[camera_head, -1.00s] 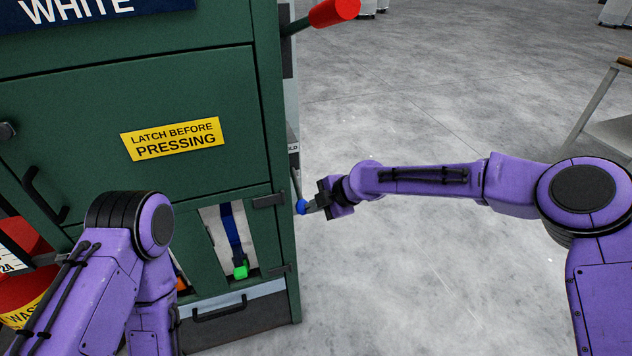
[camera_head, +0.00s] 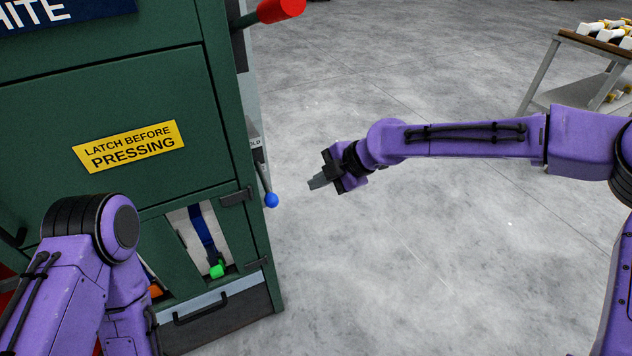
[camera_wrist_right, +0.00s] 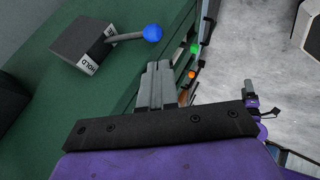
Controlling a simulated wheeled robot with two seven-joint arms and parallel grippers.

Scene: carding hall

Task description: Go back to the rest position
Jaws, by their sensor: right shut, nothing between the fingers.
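My right gripper (camera_head: 319,182) is shut and empty, over bare floor to the right of the green machine (camera_head: 150,80). It is apart from the blue-knobbed lever (camera_head: 270,199) on the machine's right side. In the right wrist view the shut fingers (camera_wrist_right: 156,86) point toward the machine, with the blue knob (camera_wrist_right: 153,33) just beyond them and the lever's dark box marked HOLD (camera_wrist_right: 87,46) to the left. My left arm (camera_head: 80,260) comes in at the lower left; its gripper is out of the frame.
A red-handled lever (camera_head: 275,11) sticks out of the machine's upper right. A yellow sign (camera_head: 129,146) reads LATCH BEFORE PRESSING. A drawer (camera_head: 215,318) is at the bottom. A cart (camera_head: 585,70) with white items stands at the back right. The floor between is clear.

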